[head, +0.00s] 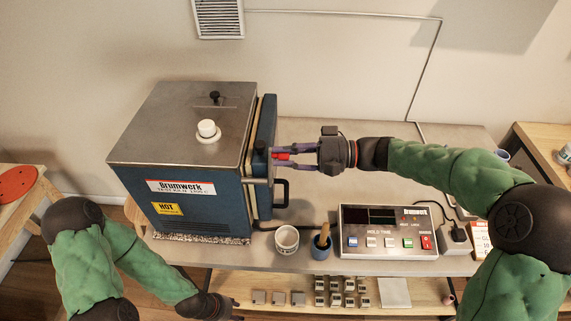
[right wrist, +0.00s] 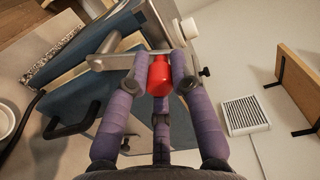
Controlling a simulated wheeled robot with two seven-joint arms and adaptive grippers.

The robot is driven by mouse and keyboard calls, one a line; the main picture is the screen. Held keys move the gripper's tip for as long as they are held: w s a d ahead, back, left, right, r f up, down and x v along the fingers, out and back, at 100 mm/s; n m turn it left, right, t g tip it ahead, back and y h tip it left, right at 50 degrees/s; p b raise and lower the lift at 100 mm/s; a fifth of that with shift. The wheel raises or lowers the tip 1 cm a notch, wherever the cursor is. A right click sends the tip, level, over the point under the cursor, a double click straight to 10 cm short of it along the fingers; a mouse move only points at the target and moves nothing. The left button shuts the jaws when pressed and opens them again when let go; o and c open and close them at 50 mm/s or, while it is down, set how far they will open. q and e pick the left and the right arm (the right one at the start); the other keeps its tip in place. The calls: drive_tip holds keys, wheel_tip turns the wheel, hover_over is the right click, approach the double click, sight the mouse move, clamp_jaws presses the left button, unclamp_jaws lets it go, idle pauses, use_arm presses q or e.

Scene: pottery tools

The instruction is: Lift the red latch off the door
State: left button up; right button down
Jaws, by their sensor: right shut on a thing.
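The red latch (head: 282,156) is at the door edge of the blue kiln, and it shows larger in the right wrist view (right wrist: 159,76). My right gripper (head: 276,157) is shut on the red latch, with its purple fingers on both sides of it. The latch is beside a metal bar on the kiln door (head: 265,140); whether they are still joined I cannot tell. The door looks closed or nearly so, with a dark handle (head: 284,192) below the latch. My left gripper (head: 232,312) is low at the bottom of the head view, its fingers mostly hidden.
A white cup (head: 287,239), a blue pot with a tool (head: 322,247) and a control box (head: 388,231) stand along the front. The tabletop behind the control box is clear.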

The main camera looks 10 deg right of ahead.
drive_tip(key=shift+s+a+r+n+b, duration=0.15)
drive_tip(key=shift+s+n+b, duration=0.6)
drive_tip(key=shift+b, duration=1.05)
drive_tip(key=shift+s+a+n+b, duration=0.2)
drive_tip(key=shift+s+n+b, duration=0.15)
drive_tip(key=shift+n+b, duration=1.1)
drive_tip(key=shift+s+a+r+n+b, duration=0.15)
drive_tip(key=shift+s+n+b, duration=0.4)
drive_tip(key=shift+b, duration=1.6)
drive_tip(key=shift+f, duration=0.1)
drive_tip(key=c, duration=1.1)
unclamp_jaws()
drive_tip(key=shift+o, duration=0.2)
drive_tip(key=v, duration=1.2)
drive_tip(key=shift+s, duration=0.1)
